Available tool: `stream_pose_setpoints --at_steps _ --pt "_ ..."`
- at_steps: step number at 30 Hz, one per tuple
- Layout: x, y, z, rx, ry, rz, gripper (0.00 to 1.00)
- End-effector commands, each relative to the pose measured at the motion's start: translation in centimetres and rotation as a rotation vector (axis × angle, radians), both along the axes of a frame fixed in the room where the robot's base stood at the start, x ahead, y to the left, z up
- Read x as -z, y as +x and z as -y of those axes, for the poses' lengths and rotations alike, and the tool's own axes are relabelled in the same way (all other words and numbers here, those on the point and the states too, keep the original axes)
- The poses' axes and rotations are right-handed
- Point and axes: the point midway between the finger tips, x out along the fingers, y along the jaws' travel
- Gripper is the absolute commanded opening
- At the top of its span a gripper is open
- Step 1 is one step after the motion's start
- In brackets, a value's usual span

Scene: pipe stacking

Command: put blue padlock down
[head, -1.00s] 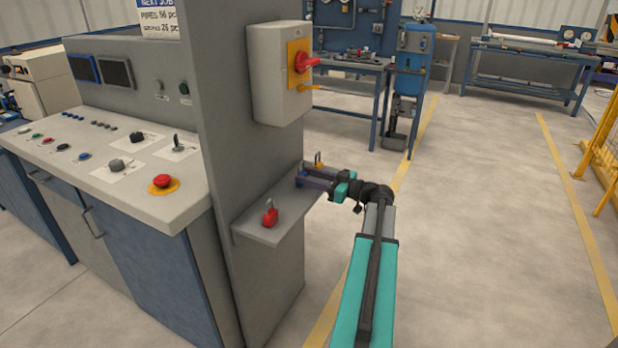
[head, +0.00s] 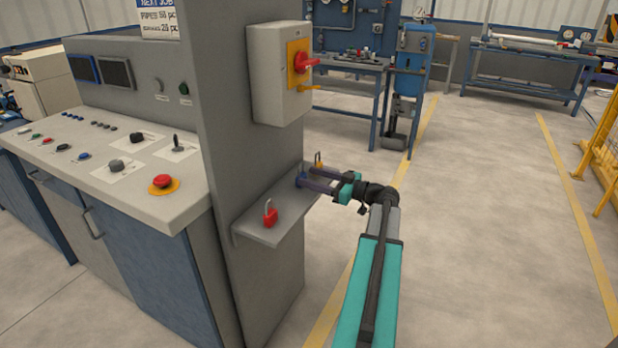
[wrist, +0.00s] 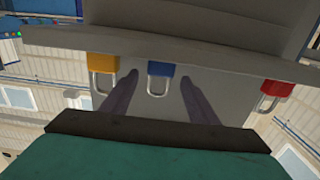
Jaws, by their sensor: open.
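The blue padlock (wrist: 161,69) rests on the grey shelf (wrist: 225,72), in the middle of the row in the wrist view, its shackle pointing toward my gripper. In the head view it is a small blue patch (head: 299,180) at the shelf's far end, partly hidden by my fingers. My gripper (wrist: 159,76) is open, with one purple finger on each side of the blue padlock and gaps on both sides. In the head view my gripper (head: 308,177) reaches over the shelf from the right.
A red padlock (head: 270,213) stands at the shelf's near end; a yellow padlock (head: 318,160) is just beyond my fingers. The grey panel (head: 245,130) rises behind the shelf, with a switch box (head: 270,75) above. The floor to the right is clear.

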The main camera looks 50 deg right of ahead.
Motion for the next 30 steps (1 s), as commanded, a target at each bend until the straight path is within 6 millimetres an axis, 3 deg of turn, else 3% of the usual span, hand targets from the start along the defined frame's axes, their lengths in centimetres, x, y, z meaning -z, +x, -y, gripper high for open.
stream_pose_setpoints --at_steps 18,30 --pt "0.1 -8.8 2.2 0.003 0.0 -0.001 0.54" --pt "0.0 -10.1 2.5 0.001 0.0 -0.001 0.54"
